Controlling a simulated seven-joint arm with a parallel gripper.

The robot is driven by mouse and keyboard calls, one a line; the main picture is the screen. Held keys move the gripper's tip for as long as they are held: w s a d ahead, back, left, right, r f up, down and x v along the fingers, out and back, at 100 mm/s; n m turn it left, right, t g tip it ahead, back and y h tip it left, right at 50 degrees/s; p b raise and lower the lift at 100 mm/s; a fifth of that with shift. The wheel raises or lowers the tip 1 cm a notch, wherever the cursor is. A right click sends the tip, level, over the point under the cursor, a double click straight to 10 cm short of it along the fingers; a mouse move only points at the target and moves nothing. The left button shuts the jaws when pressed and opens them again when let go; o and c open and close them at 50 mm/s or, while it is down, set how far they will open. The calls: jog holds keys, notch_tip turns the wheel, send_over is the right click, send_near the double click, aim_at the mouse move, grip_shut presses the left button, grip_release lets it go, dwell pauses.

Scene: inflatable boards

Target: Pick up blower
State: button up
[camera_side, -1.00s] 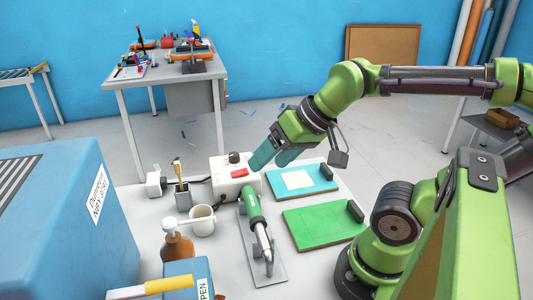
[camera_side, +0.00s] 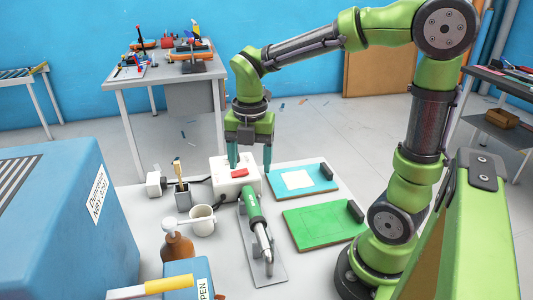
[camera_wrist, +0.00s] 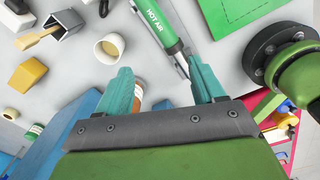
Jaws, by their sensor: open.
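The blower (camera_side: 255,208) is a green hot-air tool with a metal nozzle, lying on a grey plate (camera_side: 249,253) on the white table. In the wrist view its green body (camera_wrist: 158,26) carries the words "HOT AIR", and its lower part runs down between and behind the fingers. My gripper (camera_side: 250,170) points down with its two teal fingers apart and nothing between them. In the side view it is above and behind the blower, near the white control box (camera_side: 222,187) with a red switch. In the wrist view the fingers (camera_wrist: 163,80) stand on either side below the blower.
Right of the blower lie a green board (camera_side: 318,226) and a teal board (camera_side: 310,178) with a white patch. On the left are a white cup (camera_side: 202,220), a brush holder (camera_side: 183,198), a brown bottle (camera_side: 177,247) and a big blue box (camera_side: 60,230).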

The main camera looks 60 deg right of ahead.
jog(key=n, duration=0.4)
send_near(254, 209)
jog(key=shift+n, duration=0.4)
notch_tip(254, 209, down, 6)
jog(key=shift+w+a+f, duration=0.1)
jog(key=shift+f, duration=2.65)
jog(key=c, duration=1)
